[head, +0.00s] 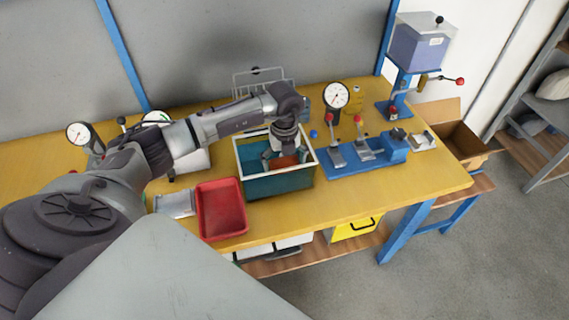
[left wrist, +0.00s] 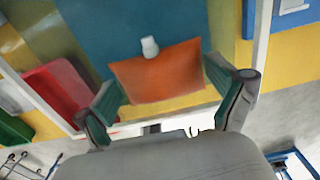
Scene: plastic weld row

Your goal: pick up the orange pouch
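The orange pouch (left wrist: 158,78) has a small white spout and lies in the teal bin (head: 282,184) on the yellow workbench. In the head view only part of the pouch (head: 285,162) shows beneath my left gripper (head: 285,156). That gripper points down into the bin. In the left wrist view, its two green-padded fingers (left wrist: 163,76) are spread wide, one at each side of the pouch. I cannot tell whether the pads touch the pouch. My right gripper is not in view.
A red tray (head: 221,208) stands left of the bin, close to the front edge. A blue fixture with clamps (head: 365,158) stands to the right. A dial gauge (head: 336,96) and a press (head: 415,50) stand behind. The bin's walls surround the fingers.

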